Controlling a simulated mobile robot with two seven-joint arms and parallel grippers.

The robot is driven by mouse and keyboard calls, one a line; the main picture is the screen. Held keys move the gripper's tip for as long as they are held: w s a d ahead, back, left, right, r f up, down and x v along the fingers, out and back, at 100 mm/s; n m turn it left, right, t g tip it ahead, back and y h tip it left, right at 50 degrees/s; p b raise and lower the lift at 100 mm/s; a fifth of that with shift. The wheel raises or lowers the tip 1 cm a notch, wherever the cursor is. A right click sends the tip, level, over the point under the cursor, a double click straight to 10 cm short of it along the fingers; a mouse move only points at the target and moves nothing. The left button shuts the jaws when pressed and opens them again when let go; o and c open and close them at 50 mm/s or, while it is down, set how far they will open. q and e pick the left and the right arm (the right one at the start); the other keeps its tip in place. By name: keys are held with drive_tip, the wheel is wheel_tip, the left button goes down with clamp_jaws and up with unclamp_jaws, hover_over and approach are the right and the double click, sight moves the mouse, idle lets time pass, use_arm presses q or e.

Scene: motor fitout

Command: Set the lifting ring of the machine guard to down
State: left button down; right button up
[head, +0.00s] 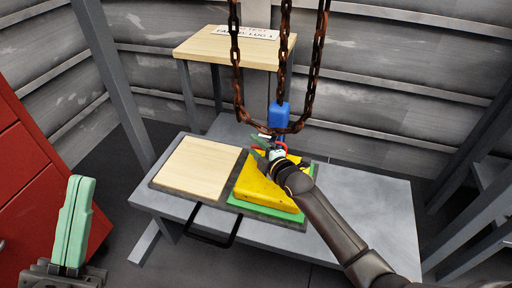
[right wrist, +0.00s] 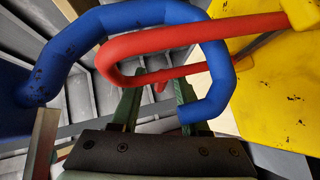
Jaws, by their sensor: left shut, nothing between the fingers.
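The yellow machine guard (head: 270,185) lies on a green mat on the grey bench; its yellow side also shows in the right wrist view (right wrist: 275,90). Its red lifting ring (right wrist: 165,52) sticks out from it, and a little red (head: 281,146) shows in the head view. The blue hook (head: 278,114) hangs from the chain, and its curved end (right wrist: 75,50) crosses the ring; I cannot tell whether they touch. My right gripper (head: 263,157) is at the ring, its green fingers (right wrist: 158,92) apart, partly hidden behind ring and hook. My left gripper (head: 78,185) is shut and empty, far from the guard.
Rusty chains (head: 237,75) hang over the bench (head: 355,190). A pale wooden board (head: 195,170) lies left of the guard, with a black handle (head: 208,238) in front. A wooden-topped table (head: 205,45) stands behind. A red cabinet (head: 35,185) is at left. The bench's right side is clear.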

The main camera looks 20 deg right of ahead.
clamp_jaws()
idle(1.2)
